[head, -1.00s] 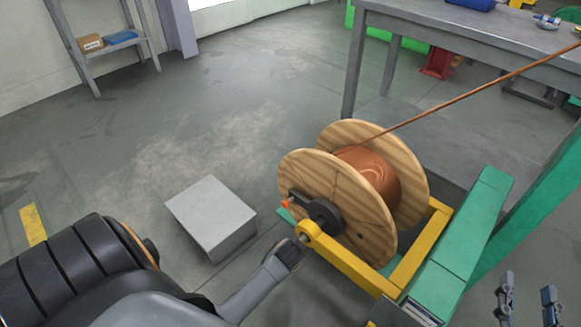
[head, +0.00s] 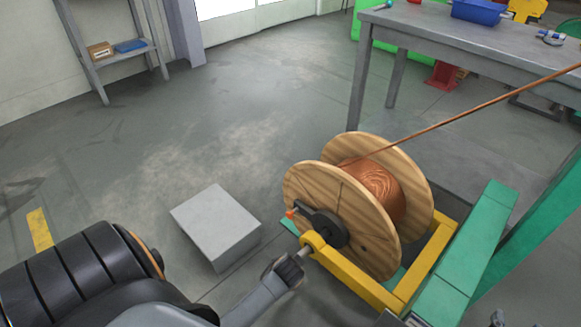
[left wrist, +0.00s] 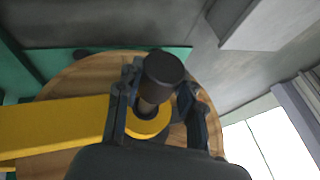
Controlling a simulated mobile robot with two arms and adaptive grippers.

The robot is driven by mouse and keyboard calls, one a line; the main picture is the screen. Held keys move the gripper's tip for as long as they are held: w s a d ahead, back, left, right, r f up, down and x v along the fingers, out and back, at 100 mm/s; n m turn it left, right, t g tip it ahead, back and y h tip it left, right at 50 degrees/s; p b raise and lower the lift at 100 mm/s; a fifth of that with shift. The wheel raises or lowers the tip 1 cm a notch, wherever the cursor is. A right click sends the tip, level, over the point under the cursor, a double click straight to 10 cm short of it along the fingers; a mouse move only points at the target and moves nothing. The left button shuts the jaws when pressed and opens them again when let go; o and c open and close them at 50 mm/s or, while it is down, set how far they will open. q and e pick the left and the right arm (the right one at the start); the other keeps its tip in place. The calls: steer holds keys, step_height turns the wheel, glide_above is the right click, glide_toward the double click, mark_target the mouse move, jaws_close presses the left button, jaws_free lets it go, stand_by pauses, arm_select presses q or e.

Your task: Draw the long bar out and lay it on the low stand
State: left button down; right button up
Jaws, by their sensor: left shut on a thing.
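The long bar (head: 304,254) runs through a yellow ring of the reel frame at the wooden spool's near side; the rest is hidden inside the spool. A short length of bar and its dark end knob stand out of the ring. My left gripper (head: 287,270) is shut on this end, the fingers on either side of the dark knob (left wrist: 163,75) in the left wrist view. The low stand (head: 217,220) is a bare grey block on the floor, left of the spool.
The wooden spool (head: 330,200) with copper wire sits in the yellow frame (head: 360,282) beside a green beam (head: 470,250). A copper strand (head: 480,114) rises from it to the right. A grey table (head: 430,40) stands behind. The floor around the stand is clear.

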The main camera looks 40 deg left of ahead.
arm_select(q)
steer(key=shift+s+f+p, duration=0.15)
steer(key=shift+s+p, duration=0.2)
steer(key=shift+s, duration=0.45)
steer(key=shift+s+a+p, duration=0.1)
steer(key=shift+s+p, duration=0.25)
steer(key=shift+s, duration=0.2)
arm_select(e)
steer(key=s+d+f+g+h, duration=0.1)
steer(key=s+d+f+g, duration=0.1)
steer(key=s+f+g, duration=0.1)
steer(key=shift+s+f+g, duration=0.15)
steer(key=shift+f+g, duration=0.35)
steer(key=shift+f, duration=0.85)
arm_select(q)
steer(key=c, duration=0.8)
jaws_free()
steer(key=shift+o, duration=0.2)
steer(key=shift+w, duration=0.1)
arm_select(e)
steer(key=shift+a, duration=0.15)
arm_select(q)
steer(key=v, duration=1.2)
